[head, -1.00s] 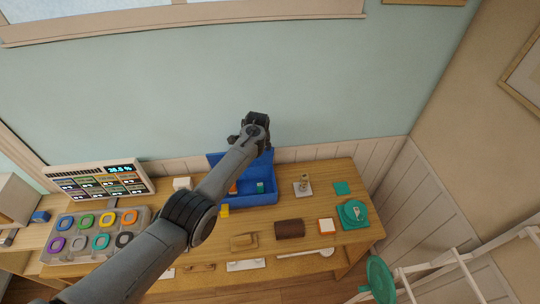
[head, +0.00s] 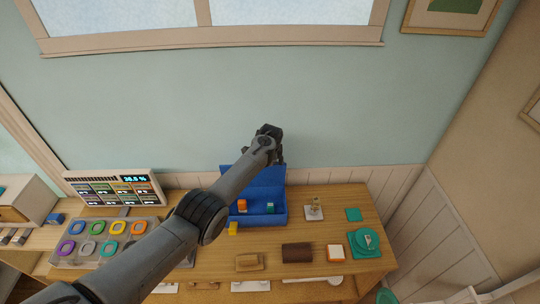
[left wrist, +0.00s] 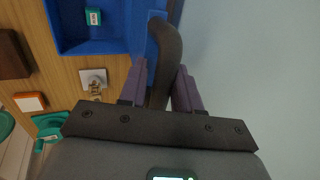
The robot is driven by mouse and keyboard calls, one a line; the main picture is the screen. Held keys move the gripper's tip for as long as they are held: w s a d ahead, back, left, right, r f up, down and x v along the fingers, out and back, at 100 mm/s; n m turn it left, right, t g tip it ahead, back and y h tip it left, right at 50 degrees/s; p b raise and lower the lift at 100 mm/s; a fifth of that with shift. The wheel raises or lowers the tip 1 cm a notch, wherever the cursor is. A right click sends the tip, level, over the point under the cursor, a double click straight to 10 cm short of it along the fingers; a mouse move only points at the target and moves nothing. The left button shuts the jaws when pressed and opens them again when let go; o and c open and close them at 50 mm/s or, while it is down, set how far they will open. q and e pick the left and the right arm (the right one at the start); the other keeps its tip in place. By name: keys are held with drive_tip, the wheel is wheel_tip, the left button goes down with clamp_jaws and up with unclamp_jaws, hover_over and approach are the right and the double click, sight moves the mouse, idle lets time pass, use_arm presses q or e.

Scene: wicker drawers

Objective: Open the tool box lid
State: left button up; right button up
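The blue tool box (head: 265,219) sits at the back of the wooden table, and its inside is visible. Its blue lid (head: 238,178) stands raised at the back edge, near the wall. My left gripper (head: 270,133) is at the top of the lid, its fingertips partly hidden by the arm. In the left wrist view, the purple fingers (left wrist: 163,88) lie on both sides of a dark curved handle (left wrist: 165,45) on the lid, with almost no gap. An orange block (head: 241,206) and a teal block (head: 270,208) lie in the box. My right gripper is out of view.
A clear organizer with coloured rings (head: 107,240) and a display panel (head: 135,180) stand at the left. A dark brown block (head: 297,252) and a teal dish (head: 368,243) are to the right. The wall is close behind.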

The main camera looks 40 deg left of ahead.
use_arm(q)
drive_tip(key=shift+o, duration=0.7)
drive_tip(key=shift+s+d+f, duration=0.1)
drive_tip(key=shift+d+f, duration=0.05)
drive_tip(key=shift+r, duration=0.3)
drive_tip(key=shift+r+p, duration=0.6)
drive_tip(key=shift+r, duration=0.25)
drive_tip(key=v, duration=0.9)
drive_tip(key=shift+s, duration=0.2)
drive_tip(key=shift+d+f, duration=0.1)
drive_tip(key=shift+d, duration=0.05)
drive_tip(key=shift+f, duration=0.1)
